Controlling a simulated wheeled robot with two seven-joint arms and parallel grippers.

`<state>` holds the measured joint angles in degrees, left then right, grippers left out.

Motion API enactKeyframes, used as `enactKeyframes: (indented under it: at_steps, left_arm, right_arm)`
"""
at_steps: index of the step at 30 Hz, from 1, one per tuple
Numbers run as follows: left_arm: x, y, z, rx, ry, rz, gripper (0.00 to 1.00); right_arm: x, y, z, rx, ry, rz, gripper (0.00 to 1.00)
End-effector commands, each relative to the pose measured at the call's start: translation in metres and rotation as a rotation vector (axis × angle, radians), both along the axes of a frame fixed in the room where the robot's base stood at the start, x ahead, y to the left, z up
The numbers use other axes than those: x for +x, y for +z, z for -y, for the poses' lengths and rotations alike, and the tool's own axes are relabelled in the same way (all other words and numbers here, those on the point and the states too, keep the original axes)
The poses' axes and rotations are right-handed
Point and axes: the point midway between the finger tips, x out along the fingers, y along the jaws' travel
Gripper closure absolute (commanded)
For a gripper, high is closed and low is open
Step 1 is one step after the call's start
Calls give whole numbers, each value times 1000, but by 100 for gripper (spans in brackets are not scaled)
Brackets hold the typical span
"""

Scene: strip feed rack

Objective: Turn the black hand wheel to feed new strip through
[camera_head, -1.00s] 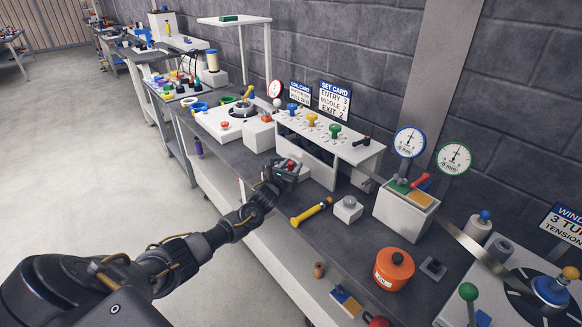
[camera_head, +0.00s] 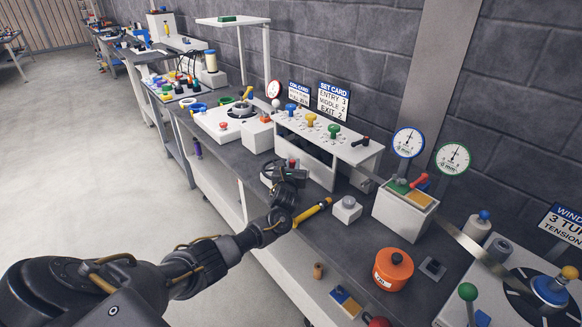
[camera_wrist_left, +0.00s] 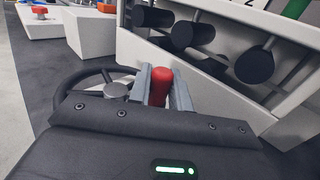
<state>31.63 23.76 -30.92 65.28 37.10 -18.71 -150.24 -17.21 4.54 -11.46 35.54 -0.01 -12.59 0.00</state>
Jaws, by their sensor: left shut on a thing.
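The black hand wheel (camera_wrist_left: 84,85) shows in the left wrist view with its rim, spokes and grey hub, beside the white roller housing (camera_wrist_left: 225,80). A red handle knob (camera_wrist_left: 160,84) stands between the two grey fingers of my left gripper (camera_wrist_left: 161,88), which is shut on it. In the head view my left gripper (camera_head: 291,168) is at the wheel (camera_head: 272,172), in front of the white strip rack (camera_head: 318,133). My gripper and wrist hide part of the wheel there. My right gripper is not in view.
A yellow-handled tool (camera_head: 312,212) lies on the dark bench close to my left wrist. A grey-topped block (camera_head: 347,209), an orange pot (camera_head: 393,270) and a gauge block (camera_head: 405,209) stand to the right. An orange-buttoned box (camera_head: 260,133) stands behind the wheel.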

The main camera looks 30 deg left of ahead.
Motion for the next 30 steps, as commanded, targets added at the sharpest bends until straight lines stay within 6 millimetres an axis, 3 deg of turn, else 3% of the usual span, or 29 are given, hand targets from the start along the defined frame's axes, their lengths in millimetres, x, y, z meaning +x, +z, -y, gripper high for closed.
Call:
enactKeyframes:
  at_steps: [15, 30]
  left_arm:
    - [17, -2, -3, -1, 308, -1, 100]
    - [19, 0, -6, 0, 359, 0, 100]
  right_arm:
    - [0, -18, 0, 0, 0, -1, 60]
    - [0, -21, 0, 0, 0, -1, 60]
